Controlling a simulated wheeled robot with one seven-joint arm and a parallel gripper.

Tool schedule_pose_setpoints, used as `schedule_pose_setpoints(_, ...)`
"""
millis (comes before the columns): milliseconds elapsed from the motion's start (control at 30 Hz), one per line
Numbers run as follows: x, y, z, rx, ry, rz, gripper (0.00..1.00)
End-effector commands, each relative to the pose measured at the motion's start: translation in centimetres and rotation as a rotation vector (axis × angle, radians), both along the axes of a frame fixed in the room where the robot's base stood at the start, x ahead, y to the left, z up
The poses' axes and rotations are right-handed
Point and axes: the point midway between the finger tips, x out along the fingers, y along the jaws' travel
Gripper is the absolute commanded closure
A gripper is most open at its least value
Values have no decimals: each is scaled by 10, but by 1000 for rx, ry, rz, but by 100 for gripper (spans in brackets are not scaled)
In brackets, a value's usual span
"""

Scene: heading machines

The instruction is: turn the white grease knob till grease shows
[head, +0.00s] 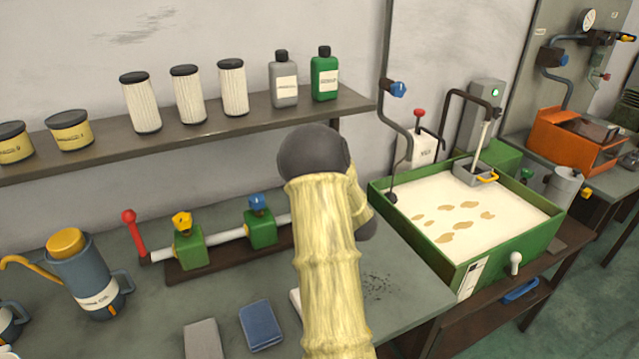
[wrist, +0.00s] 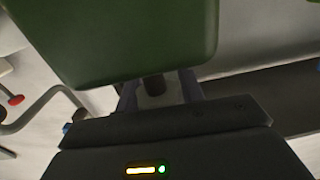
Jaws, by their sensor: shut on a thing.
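In the wrist view, my gripper (wrist: 157,100) is shut on a small pale, shaded piece, the white grease knob (wrist: 155,101). A short dark stem joins the knob to a green block (wrist: 130,40), which fills the top of that view. The dark gripper body covers the bottom. In the head view, my arm hides the gripper, the knob and this block. No grease shows in either view; the far side of the block is hidden.
Green valves with yellow (head: 182,222) and blue (head: 258,204) knobs sit on a white pipe left of my arm. A shelf (head: 230,128) with filters and bottles runs above. A green tank (head: 490,262) of milky fluid stands to the right.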

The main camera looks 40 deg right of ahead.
Motion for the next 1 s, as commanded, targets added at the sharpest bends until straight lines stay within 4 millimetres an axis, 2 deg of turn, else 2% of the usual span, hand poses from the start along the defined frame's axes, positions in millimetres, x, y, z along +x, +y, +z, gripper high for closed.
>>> schedule_pose_setpoints(400, 0, -1, 0, -2, 1, 8, 85)
schedule_pose_setpoints(433, 0, -1, 0, -2, 1, 8, 60)
schedule_pose_setpoints(533, 0, -1, 0, -1, 0, 8, 41)
schedule_pose_setpoints(867, -1, 0, 0, 0, 0, 9, 41)
schedule_pose_setpoints(1000, -12, 1, 0, 0, 0, 7, 41)
